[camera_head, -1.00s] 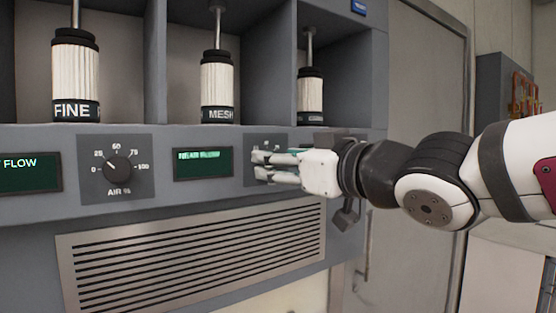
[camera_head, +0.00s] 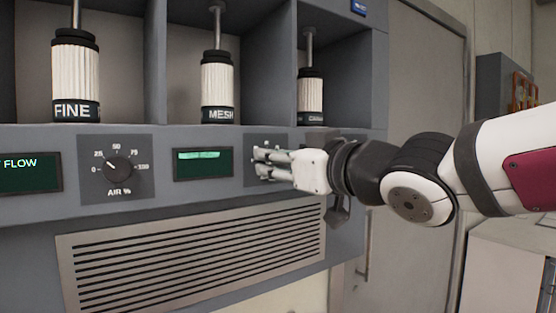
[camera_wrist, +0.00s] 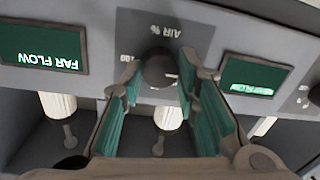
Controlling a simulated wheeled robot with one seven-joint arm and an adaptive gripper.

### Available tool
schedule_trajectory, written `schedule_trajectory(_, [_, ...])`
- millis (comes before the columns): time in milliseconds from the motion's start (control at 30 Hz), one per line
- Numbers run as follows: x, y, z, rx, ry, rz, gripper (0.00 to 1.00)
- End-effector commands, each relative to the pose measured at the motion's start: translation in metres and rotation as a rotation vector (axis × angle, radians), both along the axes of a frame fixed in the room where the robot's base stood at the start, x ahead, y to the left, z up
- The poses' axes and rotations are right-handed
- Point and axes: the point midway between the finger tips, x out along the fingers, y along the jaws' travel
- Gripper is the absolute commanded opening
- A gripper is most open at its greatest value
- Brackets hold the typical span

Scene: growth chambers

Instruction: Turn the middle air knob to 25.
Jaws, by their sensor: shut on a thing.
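A dark round knob (camera_wrist: 160,68) sits on a grey panel marked "AIR %", seen upside down in the wrist view. My gripper (camera_wrist: 160,78) has its green-padded fingers on both sides of this knob and is shut on it. The knob's pointer cannot be made out. In the head view my gripper (camera_head: 264,164) reaches from the right to the right-hand visible dial panel (camera_head: 252,146), and its fingers hide the knob there. Another black AIR % knob (camera_head: 117,168) stands free to the left, its pointer up-left near 25.
A green display (camera_head: 203,163) lies between the two dial panels. A "FAR FLOW" display (camera_wrist: 42,48) shows in the wrist view. Ribbed canisters marked FINE (camera_head: 75,80) and MESH (camera_head: 217,85) hang in bays above. A slotted vent (camera_head: 190,245) lies below.

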Motion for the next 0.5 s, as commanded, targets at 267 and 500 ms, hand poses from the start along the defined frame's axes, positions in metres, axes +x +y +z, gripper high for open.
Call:
schedule_trajectory(267, [0.0008,0.0004,-0.0009,0.101,0.066,0.003,0.01])
schedule_trajectory(500, [0.0017,-0.0003,-0.002,0.264,0.174,0.004,0.01])
